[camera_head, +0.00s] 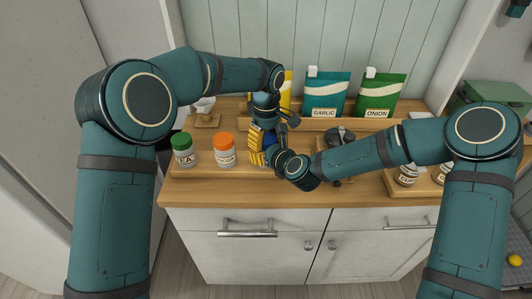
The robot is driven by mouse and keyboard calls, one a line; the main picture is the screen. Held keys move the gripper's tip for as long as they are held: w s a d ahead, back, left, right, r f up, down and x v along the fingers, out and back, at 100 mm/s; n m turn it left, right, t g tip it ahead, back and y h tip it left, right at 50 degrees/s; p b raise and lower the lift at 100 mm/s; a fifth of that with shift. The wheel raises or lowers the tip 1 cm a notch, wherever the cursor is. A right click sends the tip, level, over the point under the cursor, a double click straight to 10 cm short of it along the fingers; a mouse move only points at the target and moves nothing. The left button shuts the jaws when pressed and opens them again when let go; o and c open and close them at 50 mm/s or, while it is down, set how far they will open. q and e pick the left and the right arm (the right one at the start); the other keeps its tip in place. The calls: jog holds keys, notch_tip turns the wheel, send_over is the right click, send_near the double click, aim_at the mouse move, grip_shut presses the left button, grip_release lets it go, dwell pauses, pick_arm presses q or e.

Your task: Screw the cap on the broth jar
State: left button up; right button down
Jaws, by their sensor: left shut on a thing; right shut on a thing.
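My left gripper (262,127) reaches down from above at the middle of the counter, and my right gripper (264,155) meets it from the front right. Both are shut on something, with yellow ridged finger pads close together. A blue part (270,141), perhaps the cap, shows between them. The jar body there is mostly hidden by the grippers and my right wrist, so I cannot tell whether cap and jar touch or line up. To the left, a jar with a green cap (183,149) and a jar with an orange cap (224,150) stand upright; their labels are hard to read.
A garlic bag (324,97), an onion bag (379,97) and a partly hidden yellow bag (287,92) stand behind. Dark items (341,136) lie right of the grippers. Small jars (407,175) stand at the right. The wooden counter's front edge (230,198) is clear.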

pick_arm(q)
jog(key=shift+m, duration=1.7)
jog(key=o, duration=1.3)
jog(key=shift+r, duration=0.1)
jog(key=shift+r, duration=2.2)
